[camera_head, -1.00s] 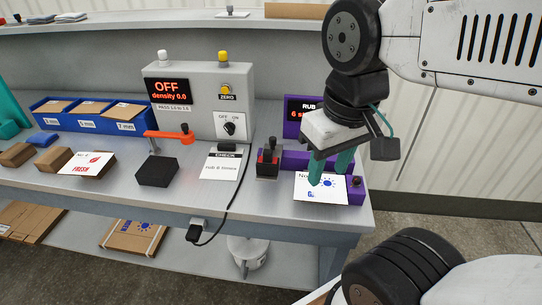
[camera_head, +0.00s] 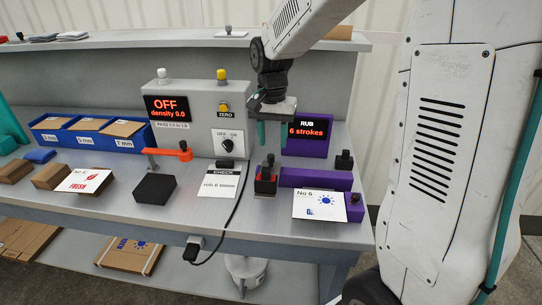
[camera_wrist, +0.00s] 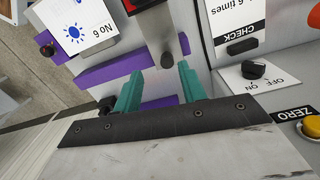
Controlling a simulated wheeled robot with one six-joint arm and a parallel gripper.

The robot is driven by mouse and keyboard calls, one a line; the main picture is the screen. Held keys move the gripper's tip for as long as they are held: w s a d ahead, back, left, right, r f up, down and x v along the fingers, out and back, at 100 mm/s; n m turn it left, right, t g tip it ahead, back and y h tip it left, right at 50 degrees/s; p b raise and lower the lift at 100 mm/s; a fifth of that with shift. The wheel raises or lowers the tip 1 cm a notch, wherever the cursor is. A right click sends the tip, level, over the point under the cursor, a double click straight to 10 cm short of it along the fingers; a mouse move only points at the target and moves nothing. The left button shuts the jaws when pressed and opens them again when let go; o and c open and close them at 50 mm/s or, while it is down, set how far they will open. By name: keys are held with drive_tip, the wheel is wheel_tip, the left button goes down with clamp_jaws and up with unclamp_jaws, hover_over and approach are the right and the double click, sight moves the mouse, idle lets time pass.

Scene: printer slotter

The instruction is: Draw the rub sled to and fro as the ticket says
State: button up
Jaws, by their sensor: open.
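The rub sled, a dark block with a red band and an upright black knob (camera_head: 266,181), stands at the left end of the purple rub rig (camera_head: 315,178). In the wrist view the sled (camera_wrist: 152,20) shows at the top, ahead of the fingers. My gripper (camera_head: 273,147) is open and empty, above and behind the sled, with its teal fingers pointing down; they also show in the wrist view (camera_wrist: 160,72). The rig's display (camera_head: 306,128) reads "RUB 6 strokes". The check ticket (camera_head: 220,181) asks for 6 rubs.
The grey meter (camera_head: 208,110) reads OFF, density 0.0, beside the sled. A black cable (camera_head: 233,212) runs down left of the sled. A black block (camera_head: 154,188) stands further left.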

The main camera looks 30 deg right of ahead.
sight(271, 155)
drive_tip(key=shift+w+r+m+t, duration=0.3)
drive_tip(key=shift+w+r+m, duration=0.2)
drive_tip(key=shift+f, duration=0.1)
wheel_tip(271, 155, down, 8)
drive_tip(key=shift+r, duration=0.15)
drive_tip(key=shift+c, duration=0.3)
clamp_jaws()
